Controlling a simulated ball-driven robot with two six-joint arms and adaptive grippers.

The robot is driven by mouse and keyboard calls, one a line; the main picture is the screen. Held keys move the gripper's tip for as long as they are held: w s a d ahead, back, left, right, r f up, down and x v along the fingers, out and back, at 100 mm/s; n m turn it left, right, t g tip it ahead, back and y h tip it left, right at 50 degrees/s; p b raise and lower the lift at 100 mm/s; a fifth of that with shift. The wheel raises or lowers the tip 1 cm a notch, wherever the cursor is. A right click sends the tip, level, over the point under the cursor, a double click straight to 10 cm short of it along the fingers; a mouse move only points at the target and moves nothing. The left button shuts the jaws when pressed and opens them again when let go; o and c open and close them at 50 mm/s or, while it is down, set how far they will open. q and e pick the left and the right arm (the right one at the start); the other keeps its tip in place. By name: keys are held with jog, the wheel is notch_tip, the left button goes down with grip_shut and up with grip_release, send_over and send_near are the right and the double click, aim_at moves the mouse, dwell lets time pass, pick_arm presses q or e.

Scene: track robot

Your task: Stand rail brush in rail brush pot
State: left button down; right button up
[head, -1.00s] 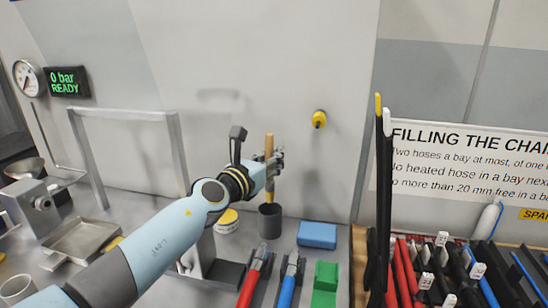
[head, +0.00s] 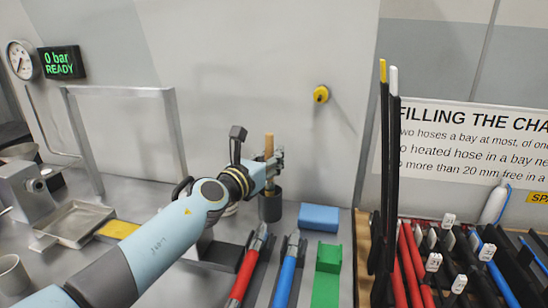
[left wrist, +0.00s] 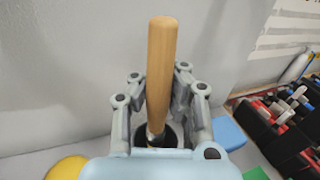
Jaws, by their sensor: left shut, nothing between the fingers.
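The rail brush has a wooden handle (head: 269,145) that stands about upright over the dark rail brush pot (head: 271,208). In the left wrist view the handle (left wrist: 161,65) rises from a metal collar, and its lower end is inside the pot's rim (left wrist: 178,132); the bristles are hidden. My left gripper (head: 276,160) is shut beside the handle, just above the pot. In the left wrist view its fingers show on both sides of the handle, with the tips partly hidden behind it. I cannot tell whether they touch it. My right gripper is out of view.
A blue block (head: 318,217) lies right of the pot. Red (head: 247,268) and blue (head: 287,270) handled tools and a green block (head: 327,260) lie in front. Tall black bars (head: 388,170) stand at right. The wall is close behind the pot.

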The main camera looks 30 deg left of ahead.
pick_arm(q)
jog(key=c, duration=1.4)
grip_release()
jog(key=s, duration=1.2)
jog(key=shift+a+r, duration=0.15)
jog(key=shift+a, duration=0.3)
